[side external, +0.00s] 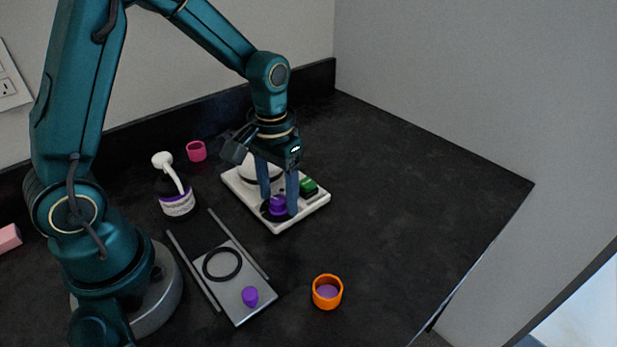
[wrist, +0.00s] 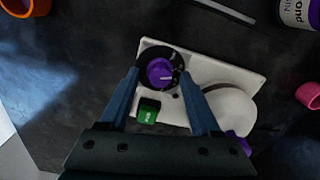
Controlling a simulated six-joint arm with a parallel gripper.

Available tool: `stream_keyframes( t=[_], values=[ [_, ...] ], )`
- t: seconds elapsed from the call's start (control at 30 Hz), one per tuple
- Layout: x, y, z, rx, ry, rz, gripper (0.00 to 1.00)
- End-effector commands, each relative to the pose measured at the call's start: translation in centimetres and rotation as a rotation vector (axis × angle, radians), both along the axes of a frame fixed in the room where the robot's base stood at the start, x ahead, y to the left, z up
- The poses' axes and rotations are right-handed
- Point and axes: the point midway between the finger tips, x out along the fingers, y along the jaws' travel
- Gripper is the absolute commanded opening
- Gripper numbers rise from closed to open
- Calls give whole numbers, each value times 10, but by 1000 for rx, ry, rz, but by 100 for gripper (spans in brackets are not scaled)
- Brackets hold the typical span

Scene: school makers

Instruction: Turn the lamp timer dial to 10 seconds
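The lamp timer is a white base plate (side external: 307,208) with a purple dial knob (side external: 277,204) on a black disc, a green button (side external: 309,187) and a white dome (side external: 262,170). In the wrist view the knob (wrist: 160,71) carries a pale line pointing right. Pale marks on the black disc (wrist: 150,52) are too small to read. My gripper (side external: 279,205) is open, pointing down, with one blue finger on each side of the knob. In the wrist view a gap shows between the knob and each fingertip. I cannot tell the fingertips' exact height.
A grey plate with a black ring and purple knob (side external: 250,296) lies in front of the timer. An orange cup (side external: 327,292) stands front right. A pump bottle (side external: 175,195) and pink cup (side external: 196,151) stand at the left. The counter's right side is clear.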

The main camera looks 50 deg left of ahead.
Motion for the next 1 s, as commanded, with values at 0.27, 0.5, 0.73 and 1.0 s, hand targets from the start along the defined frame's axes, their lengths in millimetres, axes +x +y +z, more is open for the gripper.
stream_keyframes(
  t=[0.27,0.5,0.73,1.0],
  values=[
    [1,0,30,1,-8,0,64],
    [0,0,51,0,-2,0,64],
    [0,0,51,0,-1,0,64],
    [3,-4,77,8,-92,-16,64]
  ],
)
